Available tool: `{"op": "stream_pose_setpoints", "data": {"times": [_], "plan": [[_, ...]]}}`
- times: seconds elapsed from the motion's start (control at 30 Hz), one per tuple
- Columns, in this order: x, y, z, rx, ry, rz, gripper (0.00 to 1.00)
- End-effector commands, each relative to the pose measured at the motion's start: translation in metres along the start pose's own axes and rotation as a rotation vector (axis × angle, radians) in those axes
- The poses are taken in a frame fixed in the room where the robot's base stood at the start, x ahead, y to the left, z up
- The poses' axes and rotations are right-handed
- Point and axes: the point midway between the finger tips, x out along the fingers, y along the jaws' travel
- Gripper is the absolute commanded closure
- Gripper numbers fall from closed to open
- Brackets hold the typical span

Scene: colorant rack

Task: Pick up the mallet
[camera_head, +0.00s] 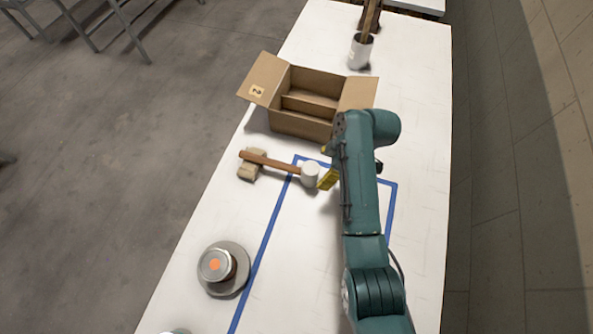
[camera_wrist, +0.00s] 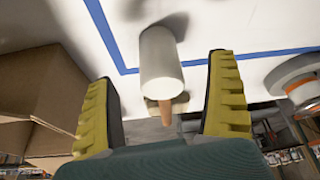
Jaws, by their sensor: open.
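The mallet has a white cylindrical head (camera_head: 310,174) and a brown wooden handle (camera_head: 272,161). In the head view it lies with the handle across a tan block (camera_head: 252,164) and the head at the right. My gripper (camera_head: 327,178) is just right of the white head, its yellow finger pads partly hidden by my arm. In the wrist view the white head (camera_wrist: 160,62) appears between the two open fingers (camera_wrist: 162,80), with visible gaps on both sides. The handle (camera_wrist: 166,112) points back from it, partly hidden by the head.
An open cardboard box (camera_head: 300,122) stands just behind the mallet. A metal can (camera_head: 214,265) on a grey round base (camera_head: 238,285) stands at the front left. Blue tape (camera_head: 267,235) marks the white table (camera_head: 200,215).

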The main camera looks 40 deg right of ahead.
Motion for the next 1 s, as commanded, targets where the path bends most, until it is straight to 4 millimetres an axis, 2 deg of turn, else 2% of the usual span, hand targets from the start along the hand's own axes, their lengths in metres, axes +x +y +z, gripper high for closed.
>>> {"op": "stream_pose_setpoints", "data": {"times": [0.03, 0.1, 0.27, 0.5, 0.6, 0.8, 0.87, 1.0], "plan": [[0.013, -0.001, 0.001, 0.000, -0.001, -0.003, 0.11], [0.026, 0.000, 0.000, 0.000, -0.001, -0.001, 0.11], [0.041, 0.001, 0.000, 0.000, -0.001, 0.002, 0.11], [0.082, 0.003, -0.002, 0.000, -0.002, 0.000, 0.11], [0.089, 0.003, -0.003, 0.000, -0.001, 0.002, 0.11], [0.089, 0.003, -0.003, 0.000, -0.001, 0.003, 0.11], [0.089, 0.003, -0.003, 0.000, -0.001, 0.003, 0.22], [0.089, 0.003, -0.003, 0.000, -0.001, 0.003, 0.49]]}}
